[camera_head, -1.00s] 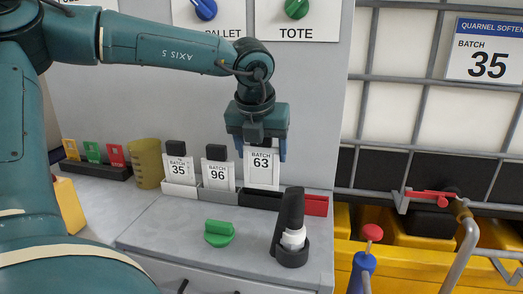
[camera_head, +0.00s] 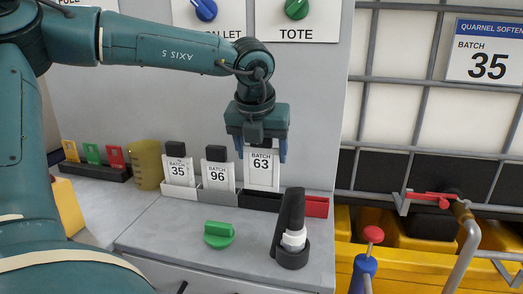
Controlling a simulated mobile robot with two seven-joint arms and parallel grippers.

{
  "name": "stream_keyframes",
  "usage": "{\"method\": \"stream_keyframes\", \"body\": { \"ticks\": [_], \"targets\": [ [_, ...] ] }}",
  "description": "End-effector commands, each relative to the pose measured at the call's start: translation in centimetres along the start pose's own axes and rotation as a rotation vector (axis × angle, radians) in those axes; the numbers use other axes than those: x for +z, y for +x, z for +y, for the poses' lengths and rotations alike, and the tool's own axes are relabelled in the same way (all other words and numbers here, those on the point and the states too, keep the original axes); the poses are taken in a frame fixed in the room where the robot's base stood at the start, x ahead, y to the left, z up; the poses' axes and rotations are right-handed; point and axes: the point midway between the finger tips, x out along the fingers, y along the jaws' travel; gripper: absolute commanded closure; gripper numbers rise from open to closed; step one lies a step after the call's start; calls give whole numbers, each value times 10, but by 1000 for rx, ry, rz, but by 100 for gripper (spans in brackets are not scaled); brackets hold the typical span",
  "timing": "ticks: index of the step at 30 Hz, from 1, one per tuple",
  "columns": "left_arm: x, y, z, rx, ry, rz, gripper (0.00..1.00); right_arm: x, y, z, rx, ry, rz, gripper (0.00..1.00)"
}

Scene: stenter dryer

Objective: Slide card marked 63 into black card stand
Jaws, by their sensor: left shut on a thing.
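The card marked 63 (camera_head: 261,170) is upright at the back of the counter, white with black print. My left gripper (camera_head: 256,148) points down from above and is shut on the top of this card. The card's lower edge is at the black card stand (camera_head: 262,200), a low black block beside the red one. I cannot tell whether the edge sits in the slot or just behind its front wall. My right gripper is not in view.
Card 35 (camera_head: 179,172) stands in a white stand and card 96 (camera_head: 218,176) in a grey stand, left of the black one. A red stand (camera_head: 316,206) is at right.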

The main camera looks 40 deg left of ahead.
Motion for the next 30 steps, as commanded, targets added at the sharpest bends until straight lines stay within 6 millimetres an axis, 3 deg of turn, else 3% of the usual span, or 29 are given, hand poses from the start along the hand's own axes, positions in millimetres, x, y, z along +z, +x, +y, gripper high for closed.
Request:
{"method": "stream_keyframes", "body": {
  "ticks": [30],
  "targets": [
    [0,2,0,0,-1,-1,55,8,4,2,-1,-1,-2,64]
  ]
}}
